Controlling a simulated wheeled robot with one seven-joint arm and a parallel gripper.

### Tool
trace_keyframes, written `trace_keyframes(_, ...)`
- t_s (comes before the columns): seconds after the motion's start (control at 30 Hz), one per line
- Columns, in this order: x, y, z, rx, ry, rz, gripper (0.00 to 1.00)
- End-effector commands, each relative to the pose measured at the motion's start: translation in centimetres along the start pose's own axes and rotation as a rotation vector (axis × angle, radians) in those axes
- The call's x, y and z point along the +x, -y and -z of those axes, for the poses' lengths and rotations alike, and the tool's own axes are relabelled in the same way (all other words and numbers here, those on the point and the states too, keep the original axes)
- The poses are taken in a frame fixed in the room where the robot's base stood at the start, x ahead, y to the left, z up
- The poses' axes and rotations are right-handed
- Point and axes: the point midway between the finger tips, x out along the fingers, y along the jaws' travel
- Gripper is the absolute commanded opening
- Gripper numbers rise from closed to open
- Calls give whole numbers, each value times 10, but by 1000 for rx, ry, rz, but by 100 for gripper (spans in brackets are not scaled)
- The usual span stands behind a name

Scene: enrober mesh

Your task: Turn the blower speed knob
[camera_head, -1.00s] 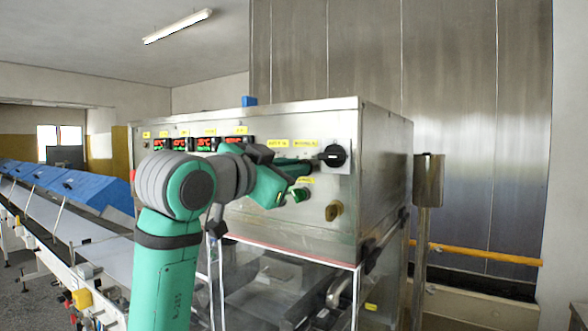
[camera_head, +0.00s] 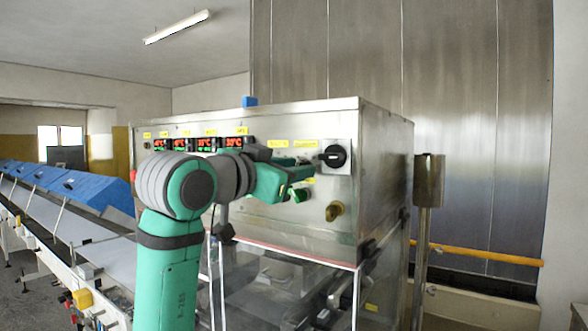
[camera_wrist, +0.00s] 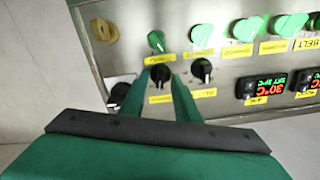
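My gripper (camera_wrist: 160,80) faces the control panel (camera_wrist: 125,58), which appears upside down in the wrist view. Its two green fingers stand apart, one on each side of a small black knob (camera_wrist: 160,73). No clear contact shows. A second black knob (camera_wrist: 203,70) sits just right of the fingers. The yellow labels by both are too blurred to read, so I cannot tell which is the blower speed knob. In the head view my gripper (camera_head: 300,176) reaches the panel's right part and hides these small knobs.
A large black rotary switch (camera_head: 335,156) on a pale plate sits close right of my gripper. A green knob (camera_head: 300,195) and a brass-coloured knob (camera_head: 335,211) are below. Red displays (camera_head: 235,142) are to the left. A conveyor (camera_head: 80,230) runs along the left.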

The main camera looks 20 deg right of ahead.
Motion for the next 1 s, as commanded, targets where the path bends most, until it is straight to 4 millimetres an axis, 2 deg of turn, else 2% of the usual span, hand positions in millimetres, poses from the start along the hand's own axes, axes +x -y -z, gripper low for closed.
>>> trace_keyframes(0.37,-6,1,0,1,-1,2,28)
trace_keyframes(0.47,-18,1,0,0,-1,3,28)
trace_keyframes(0.8,-80,0,0,1,-1,2,28)
trace_keyframes(1.0,-103,0,0,1,-1,1,28)
